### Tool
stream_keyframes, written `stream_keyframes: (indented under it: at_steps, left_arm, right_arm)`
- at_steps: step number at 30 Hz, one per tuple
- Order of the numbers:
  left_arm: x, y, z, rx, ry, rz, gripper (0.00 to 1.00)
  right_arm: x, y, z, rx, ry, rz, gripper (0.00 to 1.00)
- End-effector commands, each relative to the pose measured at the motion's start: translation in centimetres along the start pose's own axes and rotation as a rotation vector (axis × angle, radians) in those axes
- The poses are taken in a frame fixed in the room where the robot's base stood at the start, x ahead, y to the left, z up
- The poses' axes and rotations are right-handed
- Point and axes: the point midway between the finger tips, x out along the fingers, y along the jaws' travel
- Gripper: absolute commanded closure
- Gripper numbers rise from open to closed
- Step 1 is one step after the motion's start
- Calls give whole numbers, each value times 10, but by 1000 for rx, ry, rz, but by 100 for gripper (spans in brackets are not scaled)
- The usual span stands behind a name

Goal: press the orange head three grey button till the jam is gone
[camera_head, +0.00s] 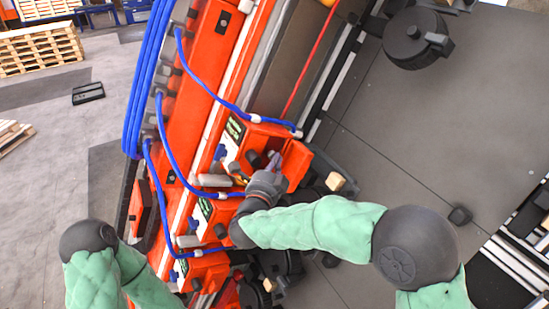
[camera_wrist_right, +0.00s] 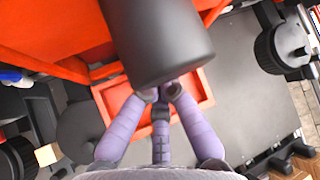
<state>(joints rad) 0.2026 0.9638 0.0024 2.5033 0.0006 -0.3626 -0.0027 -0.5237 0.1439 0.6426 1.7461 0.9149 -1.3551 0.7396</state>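Several orange heads sit along the orange beam in the head view. The uppermost one in full view (camera_head: 295,160) has a dark display with green marks; I cannot read a head number. My right gripper (camera_head: 273,164) is at this head's lower front. In the right wrist view, a dark grey cylinder (camera_wrist_right: 160,40), apparently the grey button, hangs directly before the fingertips. My right gripper (camera_wrist_right: 161,92) has its purple fingers drawn together, tips at the cylinder's end; contact is unclear. It seems to hold nothing. My left arm shows at bottom left, its gripper out of view.
Blue hoses (camera_head: 192,70) loop along the beam and over the heads. A light wooden block (camera_head: 335,181) lies beside the upper head. Wooden pallets (camera_head: 40,48) stand at the far left.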

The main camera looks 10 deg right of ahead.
Motion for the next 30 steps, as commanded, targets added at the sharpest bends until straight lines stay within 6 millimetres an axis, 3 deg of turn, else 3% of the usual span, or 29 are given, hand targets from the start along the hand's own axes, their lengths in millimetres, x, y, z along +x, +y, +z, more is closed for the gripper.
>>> stream_keyframes:
  at_steps: [30]
  left_arm:
    - [11,-4,0,0,0,0,60]
  right_arm:
    - [-18,1,-18,0,-1,0,100]
